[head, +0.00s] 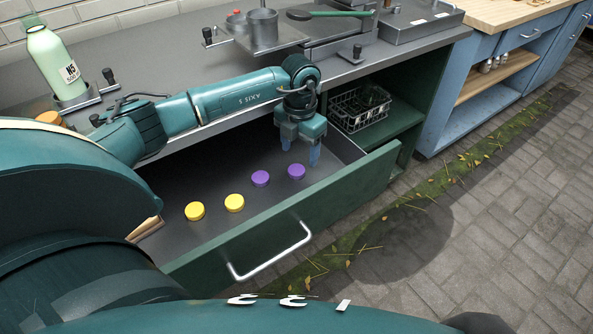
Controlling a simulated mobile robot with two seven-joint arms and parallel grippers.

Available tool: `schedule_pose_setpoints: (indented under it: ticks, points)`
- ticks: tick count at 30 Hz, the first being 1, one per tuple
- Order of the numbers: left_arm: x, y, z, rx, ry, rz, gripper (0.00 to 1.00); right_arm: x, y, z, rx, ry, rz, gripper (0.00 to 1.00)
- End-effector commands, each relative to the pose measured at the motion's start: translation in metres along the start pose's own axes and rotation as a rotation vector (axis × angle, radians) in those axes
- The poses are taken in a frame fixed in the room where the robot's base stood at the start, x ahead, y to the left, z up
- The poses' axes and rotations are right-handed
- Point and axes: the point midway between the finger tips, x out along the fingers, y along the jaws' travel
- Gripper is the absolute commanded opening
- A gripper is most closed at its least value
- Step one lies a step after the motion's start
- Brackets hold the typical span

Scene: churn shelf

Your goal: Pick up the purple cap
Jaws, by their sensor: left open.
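Two purple caps lie in the open drawer (225,252): one purple cap (260,178) nearer the middle and another purple cap (296,171) to its right. My left gripper (301,153) points down above the drawer, just above and behind the right purple cap. Its fingers are apart, with nothing seen between them. Its fingertips look close to the right cap, but I cannot tell the exact height. My right gripper is not in view.
Two yellow caps, a left one (195,211) and a right one (234,203), lie left of the purple ones. The drawer front has a metal handle (272,258). A wire basket (359,108) stands on the shelf at right. A green bottle (55,62) stands on the counter.

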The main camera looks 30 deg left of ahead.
Motion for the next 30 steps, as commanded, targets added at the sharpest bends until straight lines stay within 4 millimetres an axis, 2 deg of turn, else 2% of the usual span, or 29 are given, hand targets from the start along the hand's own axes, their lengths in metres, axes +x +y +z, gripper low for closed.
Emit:
schedule_pose_setpoints:
  ticks: [6, 9, 18, 30]
  points:
    - [0.034, 0.001, -0.006, -0.001, 0.005, -0.001, 0.64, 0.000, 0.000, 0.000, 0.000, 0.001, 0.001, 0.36]
    - [0.045, 0.001, -0.005, 0.001, 0.003, 0.000, 0.64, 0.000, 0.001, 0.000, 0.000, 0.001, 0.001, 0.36]
    - [0.049, 0.001, -0.005, 0.001, 0.001, 0.000, 0.64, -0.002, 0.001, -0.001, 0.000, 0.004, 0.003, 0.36]
    - [0.048, 0.001, -0.005, 0.000, 0.001, 0.000, 0.32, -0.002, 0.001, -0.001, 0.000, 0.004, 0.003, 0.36]
